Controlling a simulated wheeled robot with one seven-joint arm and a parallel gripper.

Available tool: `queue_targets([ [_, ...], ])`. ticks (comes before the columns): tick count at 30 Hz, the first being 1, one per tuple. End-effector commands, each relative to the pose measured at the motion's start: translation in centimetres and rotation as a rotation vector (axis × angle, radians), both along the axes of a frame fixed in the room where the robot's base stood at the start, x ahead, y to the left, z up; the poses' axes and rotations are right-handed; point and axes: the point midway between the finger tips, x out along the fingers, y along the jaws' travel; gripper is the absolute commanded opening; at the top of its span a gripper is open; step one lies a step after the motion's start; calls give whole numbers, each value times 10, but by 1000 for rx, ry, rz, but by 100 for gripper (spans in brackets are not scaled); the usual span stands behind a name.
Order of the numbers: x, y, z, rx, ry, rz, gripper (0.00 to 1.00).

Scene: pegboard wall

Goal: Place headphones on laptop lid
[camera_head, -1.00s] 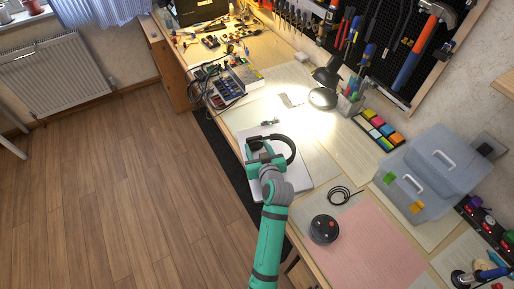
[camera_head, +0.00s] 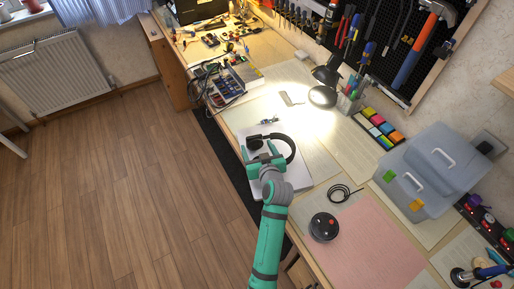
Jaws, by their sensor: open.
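The black headphones (camera_head: 290,146) lie on the light grey closed laptop lid (camera_head: 297,182) on the workbench. Their curved band is to the right and one dark ear cup shows at the upper left. My green gripper (camera_head: 262,152) is over the left part of the headphones, with its fingers apart. The gripper and wrist hide part of the headphones and the lid. I cannot tell whether the fingers touch the headphones.
A lit desk lamp (camera_head: 324,92) stands behind the laptop. A coiled black cable (camera_head: 345,193) and a round dark device (camera_head: 324,227) lie to the right. The floor at left is clear.

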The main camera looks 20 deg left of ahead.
Motion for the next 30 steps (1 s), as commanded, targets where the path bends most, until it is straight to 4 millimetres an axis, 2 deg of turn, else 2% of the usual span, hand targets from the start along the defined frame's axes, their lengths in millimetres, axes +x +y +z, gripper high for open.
queue_targets([
  [4, -1, 0, 13, 0, -5, 1, 70],
  [15, -57, -41, 41, 1, -6, 1, 70],
  [21, -78, -58, 53, 1, -5, 0, 70],
  [30, -89, -66, 58, 2, -5, 1, 70],
])
